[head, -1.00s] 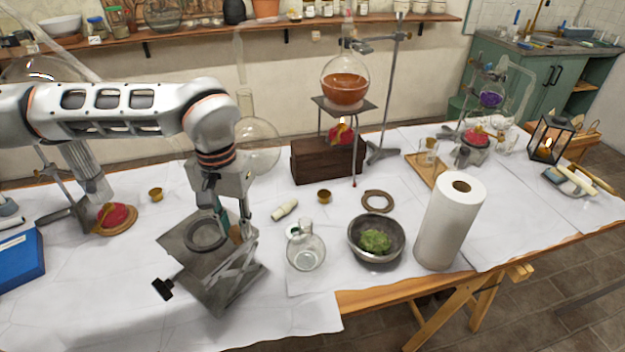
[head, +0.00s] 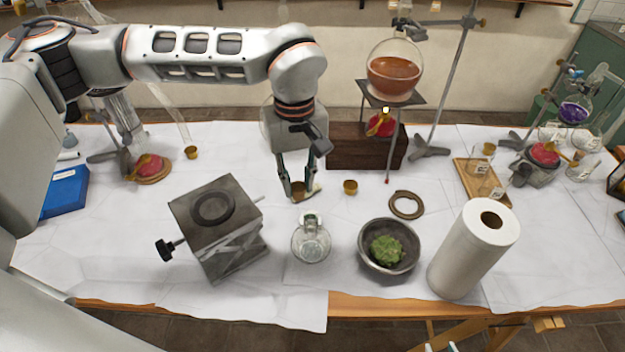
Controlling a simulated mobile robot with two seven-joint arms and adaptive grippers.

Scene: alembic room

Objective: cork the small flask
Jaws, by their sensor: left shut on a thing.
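The small flask (head: 311,243) is clear glass and stands upright on the white-covered table, right of the lab jack. A pale ring shows at its mouth; I cannot tell whether this is the rim or something behind it. My left gripper (head: 298,190) points down behind the flask and slightly left of its neck, apart from it. It is shut on a small brown cork (head: 298,187), partly hidden by the fingers. My right gripper is not in view.
A metal lab jack (head: 237,205) stands left of the flask. A bowl with green matter (head: 368,262) and a paper towel roll (head: 475,250) stand to the right. A small brass cup (head: 350,187), a cork ring (head: 406,204) and a wooden block (head: 345,150) lie behind.

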